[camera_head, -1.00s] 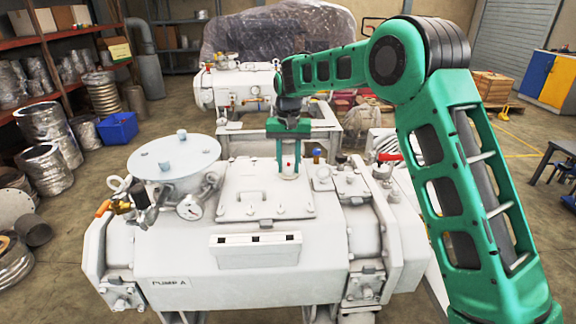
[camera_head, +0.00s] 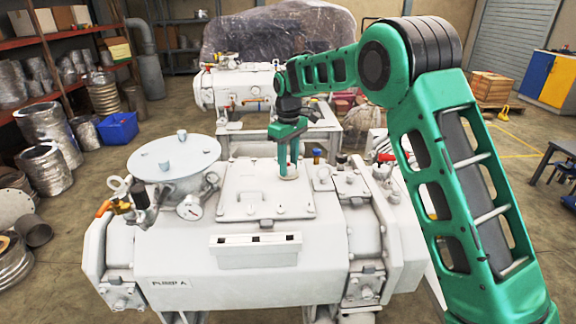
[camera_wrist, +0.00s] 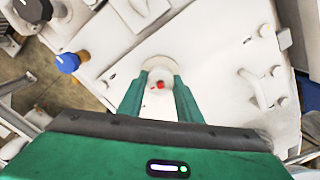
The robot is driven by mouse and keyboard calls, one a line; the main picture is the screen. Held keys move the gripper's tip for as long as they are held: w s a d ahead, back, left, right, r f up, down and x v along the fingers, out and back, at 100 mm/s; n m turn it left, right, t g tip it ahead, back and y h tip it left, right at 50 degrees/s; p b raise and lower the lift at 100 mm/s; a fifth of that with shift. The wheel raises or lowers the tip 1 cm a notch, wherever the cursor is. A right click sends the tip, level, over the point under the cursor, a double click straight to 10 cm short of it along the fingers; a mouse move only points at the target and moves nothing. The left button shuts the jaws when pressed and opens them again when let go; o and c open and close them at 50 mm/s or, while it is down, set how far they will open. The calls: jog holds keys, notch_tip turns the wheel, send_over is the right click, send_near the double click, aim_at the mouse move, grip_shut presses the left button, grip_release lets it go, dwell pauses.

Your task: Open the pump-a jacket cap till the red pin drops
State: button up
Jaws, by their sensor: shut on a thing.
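The pump labelled PUMP A (camera_head: 185,262) is a white machine in the middle of the head view. My gripper (camera_head: 288,172) points down at the right rear of its top plate. In the wrist view my gripper (camera_wrist: 160,88) is shut on the pale round jacket cap (camera_wrist: 158,75), with one green finger on each side. The small red pin (camera_wrist: 160,85) shows on the cap's top. In the head view my fingers largely hide the cap, and I cannot make out the pin there.
A blue knob (camera_wrist: 68,62) stands near the cap, also in the head view (camera_head: 317,154). A raised handle (camera_wrist: 262,90) is on the plate. A gauge (camera_head: 190,207) and round lid (camera_head: 174,157) are at left. A second white pump (camera_head: 240,90) stands behind.

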aim_at(289, 165)
jog(key=shift+w+d+n, duration=0.1)
jog(key=shift+n, duration=0.9)
jog(key=o, duration=1.1)
jog(key=shift+f, duration=0.1)
jog(key=shift+c, duration=0.2)
notch_tip(289, 165, up, 11)
jog(key=shift+f, duration=0.1)
